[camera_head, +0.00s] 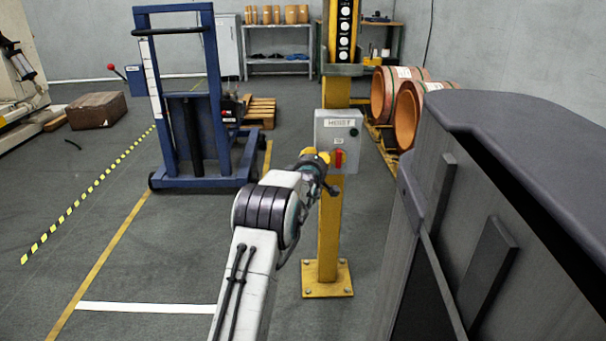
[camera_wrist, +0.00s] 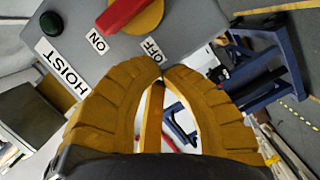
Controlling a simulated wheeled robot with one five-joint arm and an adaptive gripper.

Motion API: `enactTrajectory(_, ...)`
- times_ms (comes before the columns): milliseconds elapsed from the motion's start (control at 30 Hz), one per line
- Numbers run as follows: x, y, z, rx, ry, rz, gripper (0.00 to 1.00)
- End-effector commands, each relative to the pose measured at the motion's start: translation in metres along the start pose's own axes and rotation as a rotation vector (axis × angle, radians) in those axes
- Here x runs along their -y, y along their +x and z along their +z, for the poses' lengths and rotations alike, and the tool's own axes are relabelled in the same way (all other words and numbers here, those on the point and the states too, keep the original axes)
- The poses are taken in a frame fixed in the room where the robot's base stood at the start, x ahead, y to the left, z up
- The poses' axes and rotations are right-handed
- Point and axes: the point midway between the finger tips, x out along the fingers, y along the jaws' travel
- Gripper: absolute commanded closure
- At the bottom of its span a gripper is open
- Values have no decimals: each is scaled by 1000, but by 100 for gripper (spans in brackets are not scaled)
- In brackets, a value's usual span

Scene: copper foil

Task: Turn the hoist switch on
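The hoist switch is a red handle (camera_head: 339,159) on a yellow disc, on the front of a grey box (camera_head: 325,130) fixed to a yellow post. The handle stands about upright in the head view. In the wrist view the red handle (camera_wrist: 124,12) is cut off by the top edge, and its visible end lies close to the ON label (camera_wrist: 97,40). The OFF label (camera_wrist: 152,50) is just beyond my fingertips. My gripper (camera_wrist: 162,72) has its yellow fingertips together, with nothing seen between them. In the head view my gripper (camera_head: 318,154) is just left of the handle; contact cannot be told.
A green button (camera_wrist: 50,24) and a HOIST label (camera_wrist: 62,70) are on the box. A blue lift frame (camera_head: 206,180) stands to the left. Copper coils (camera_head: 384,95) lie behind right. A large grey cabinet (camera_head: 480,200) fills the right.

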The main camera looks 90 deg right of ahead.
Motion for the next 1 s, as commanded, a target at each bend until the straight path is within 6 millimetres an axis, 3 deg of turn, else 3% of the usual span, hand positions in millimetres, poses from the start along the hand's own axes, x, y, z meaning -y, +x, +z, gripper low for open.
enactTrajectory(367,-1,-24,-3,-4,-1,2,100)
enactTrajectory(1000,4,-90,-2,-7,-1,4,100)
